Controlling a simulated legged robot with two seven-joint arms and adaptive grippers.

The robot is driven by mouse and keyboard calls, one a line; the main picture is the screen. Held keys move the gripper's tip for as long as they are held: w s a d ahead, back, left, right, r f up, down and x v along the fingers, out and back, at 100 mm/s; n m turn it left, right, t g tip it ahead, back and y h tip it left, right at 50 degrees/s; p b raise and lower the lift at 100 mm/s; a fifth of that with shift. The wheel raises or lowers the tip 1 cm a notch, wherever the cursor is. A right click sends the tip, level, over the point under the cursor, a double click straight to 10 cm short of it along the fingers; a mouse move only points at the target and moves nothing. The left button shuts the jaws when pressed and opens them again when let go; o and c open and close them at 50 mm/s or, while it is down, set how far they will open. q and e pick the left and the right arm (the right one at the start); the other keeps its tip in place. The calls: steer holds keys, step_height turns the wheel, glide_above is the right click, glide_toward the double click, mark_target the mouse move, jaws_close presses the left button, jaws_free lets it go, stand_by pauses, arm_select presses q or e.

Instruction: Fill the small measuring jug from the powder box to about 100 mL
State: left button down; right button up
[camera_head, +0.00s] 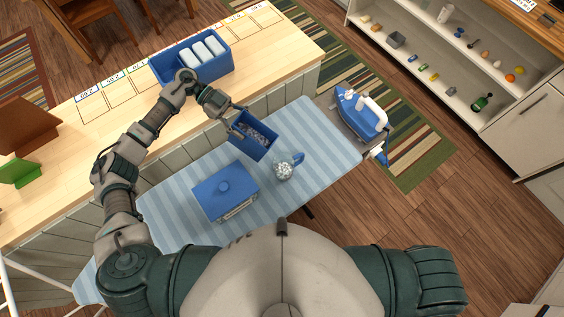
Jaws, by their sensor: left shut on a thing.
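My left gripper (237,121) is shut on an open blue box (262,150) at the box's left side. Pale grains show inside the box, which is over the striped ironing board. A small clear jug (284,171) with a blue handle stands just below and right of the box. White contents show in the jug; its scale marks are too small to read. My right gripper is out of view.
A blue iron (358,115) stands at the ironing board's (318,140) right end. A blue bin (173,64) with several white containers sits on the wooden counter (285,50) behind. Shelves (440,65) with small items stand at upper right.

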mark_target(237, 119)
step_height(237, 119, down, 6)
steer(key=b, duration=0.4)
arm_select(q)
steer(key=a+f+g+h, duration=0.1)
steer(key=w+a+f+h+p, duration=0.1)
steer(key=h, duration=0.1)
steer(key=shift+w+a+g, duration=0.15)
steer(key=shift+w+g, duration=0.15)
steer(key=shift+g, duration=0.1)
steer(key=r+p, duration=0.3)
steer(key=shift+a+r, duration=0.25)
steer(key=shift+d, duration=0.1)
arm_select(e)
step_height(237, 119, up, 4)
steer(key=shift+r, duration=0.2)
arm_select(q)
steer(key=shift+d, duration=0.1)
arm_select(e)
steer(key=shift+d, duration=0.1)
